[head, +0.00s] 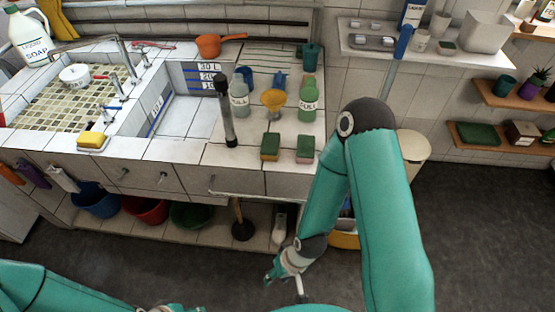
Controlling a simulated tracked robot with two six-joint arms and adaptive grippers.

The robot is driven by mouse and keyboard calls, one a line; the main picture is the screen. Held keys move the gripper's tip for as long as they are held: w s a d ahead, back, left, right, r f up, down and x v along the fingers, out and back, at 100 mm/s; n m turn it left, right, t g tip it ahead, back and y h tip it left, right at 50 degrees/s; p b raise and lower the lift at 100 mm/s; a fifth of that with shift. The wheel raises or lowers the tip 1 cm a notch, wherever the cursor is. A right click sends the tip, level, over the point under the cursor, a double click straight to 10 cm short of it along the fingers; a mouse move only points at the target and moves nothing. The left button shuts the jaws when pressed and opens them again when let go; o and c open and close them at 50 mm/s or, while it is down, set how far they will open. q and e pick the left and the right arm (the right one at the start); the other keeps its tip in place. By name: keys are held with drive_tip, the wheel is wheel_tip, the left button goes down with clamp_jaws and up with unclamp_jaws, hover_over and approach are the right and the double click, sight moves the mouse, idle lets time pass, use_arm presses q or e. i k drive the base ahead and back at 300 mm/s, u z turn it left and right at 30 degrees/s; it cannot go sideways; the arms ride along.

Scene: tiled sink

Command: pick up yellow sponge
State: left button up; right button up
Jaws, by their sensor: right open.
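The yellow sponge (92,141) lies on the front ledge of the sink at the left, below the tiled basin. It has a yellow top and a pale lower layer. My right gripper (273,274) is open, low over the floor in front of the counter, far to the right of the sponge and below it. It looks small and its fingers are hard to make out.
A green-and-yellow sponge (270,147) and a green-and-pink sponge (306,149) stand on the counter beside bottles. A dark upright cylinder (225,112) rises near the middle basin. Buckets (95,200) sit under the counter. The ledge around the yellow sponge looks clear.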

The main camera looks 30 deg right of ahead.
sight(269, 148)
drive_tip(key=z, duration=0.75)
drive_tip(key=k, duration=0.1)
drive_tip(key=z, duration=0.45)
drive_tip(key=i, duration=0.5)
drive_tip(key=u, duration=0.15)
